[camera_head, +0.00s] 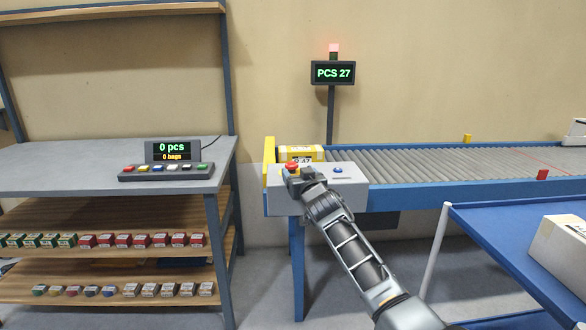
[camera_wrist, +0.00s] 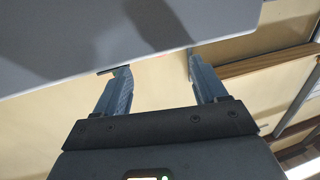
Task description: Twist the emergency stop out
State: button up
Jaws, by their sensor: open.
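The red emergency stop (camera_head: 292,165) sits at the left of a light grey control box (camera_head: 345,192) at the near left end of the conveyor. My gripper (camera_head: 290,176) is at the box from the front, right by the emergency stop, and partly covers it. In the wrist view my gripper (camera_wrist: 157,66) has its two fingers spread apart, with the grey box underside or side (camera_wrist: 70,45) close beyond them. The emergency stop is not clear to make out there. I cannot tell whether a finger touches it.
A blue button (camera_head: 337,170) is right of the stop on the same box. A yellow parcel (camera_head: 301,153) lies on the roller conveyor (camera_head: 420,163) behind. A red light (camera_head: 334,47) tops the "PCS 27" display (camera_head: 333,73). A blue table (camera_head: 500,232) with a white box (camera_head: 562,250) stands right.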

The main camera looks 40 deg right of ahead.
aim_at(293, 166)
jog(key=shift+b+x, duration=0.75)
jog(key=shift+x, duration=2.15)
jog(key=c, duration=1.1)
